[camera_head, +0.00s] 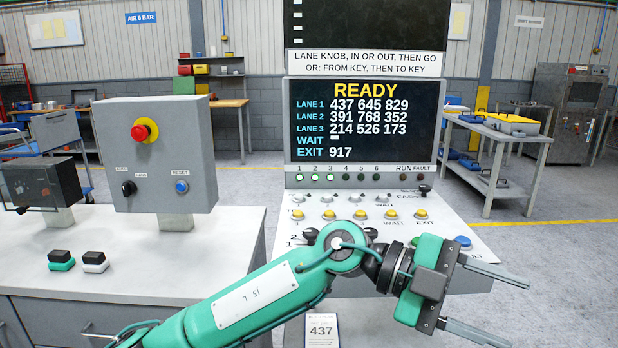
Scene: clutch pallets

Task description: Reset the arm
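My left arm comes in from the lower left and reaches across the front of the control console. My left gripper (518,314) is at the lower right, turned to the right, beyond the console's right edge in the picture. Its two metal fingers are wide apart with only grey floor seen between them. My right gripper is not in view. A grey box (160,110) on the left bench carries a red emergency button (140,132), a black AUTO/HAND knob (128,188) and a blue button labelled RESET (181,187).
A screen (365,128) reads READY with three lanes of numbers. The sloped console panel (300,199) has yellow and white buttons; my arm hides part of it. A white bench (228,232) holds green and black blocks. Open floor lies at right.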

